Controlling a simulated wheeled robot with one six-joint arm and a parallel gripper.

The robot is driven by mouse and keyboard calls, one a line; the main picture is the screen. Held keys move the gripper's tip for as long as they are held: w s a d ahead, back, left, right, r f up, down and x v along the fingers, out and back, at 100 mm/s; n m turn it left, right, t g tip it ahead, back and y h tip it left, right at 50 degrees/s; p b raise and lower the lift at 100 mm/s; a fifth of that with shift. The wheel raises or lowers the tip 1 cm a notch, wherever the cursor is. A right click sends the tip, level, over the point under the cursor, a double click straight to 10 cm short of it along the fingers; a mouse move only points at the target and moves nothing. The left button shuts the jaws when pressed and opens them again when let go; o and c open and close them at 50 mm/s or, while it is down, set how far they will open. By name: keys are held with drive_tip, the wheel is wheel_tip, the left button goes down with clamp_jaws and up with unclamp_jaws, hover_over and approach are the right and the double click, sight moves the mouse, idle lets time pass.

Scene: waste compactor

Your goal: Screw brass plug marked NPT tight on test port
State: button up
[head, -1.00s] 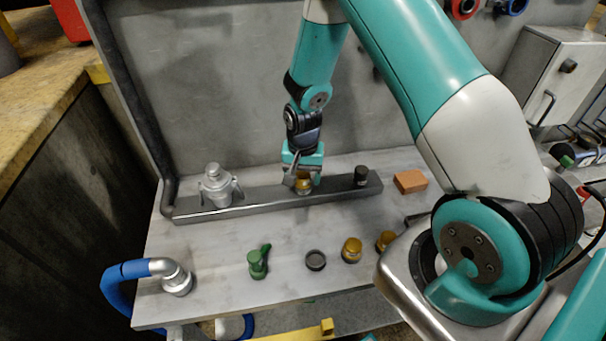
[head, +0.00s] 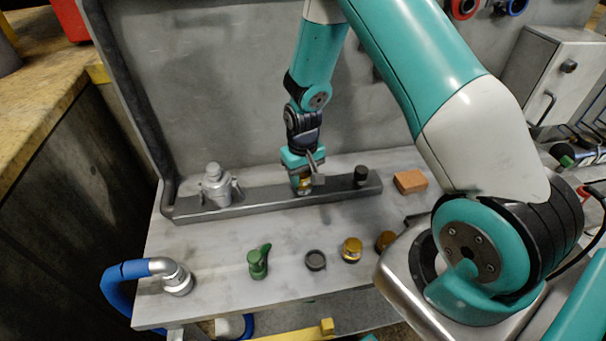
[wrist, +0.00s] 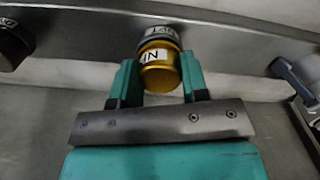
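The brass plug (head: 305,186) is at the middle of the grey rail (head: 250,204). In the wrist view the gold plug (wrist: 160,72) shows a white label with part of "N" readable. It meets a grey collar (wrist: 158,36) on the rail, which bears its own white label; this looks like the test port. My gripper (head: 303,180) points down at the rail. In the wrist view its two teal fingers (wrist: 159,80) stand on either side of the plug and appear to touch it. How far the plug is threaded cannot be seen.
On the rail are a silver fitting (head: 216,186) at left and a black-topped port (head: 361,176) at right. In front lie a green valve (head: 257,264), a dark ring cap (head: 315,260) and two more brass pieces (head: 351,250). An orange block (head: 410,181) sits at right.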

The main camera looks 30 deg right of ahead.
drive_tip(key=o, duration=0.3)
drive_tip(key=c, duration=0.5)
drive_tip(key=shift+o, duration=0.2)
drive_tip(key=m, duration=0.5)
drive_tip(key=shift+m, duration=0.3)
drive_tip(key=m, duration=0.4)
drive_tip(key=shift+m, duration=0.4)
drive_tip(key=m, duration=0.5)
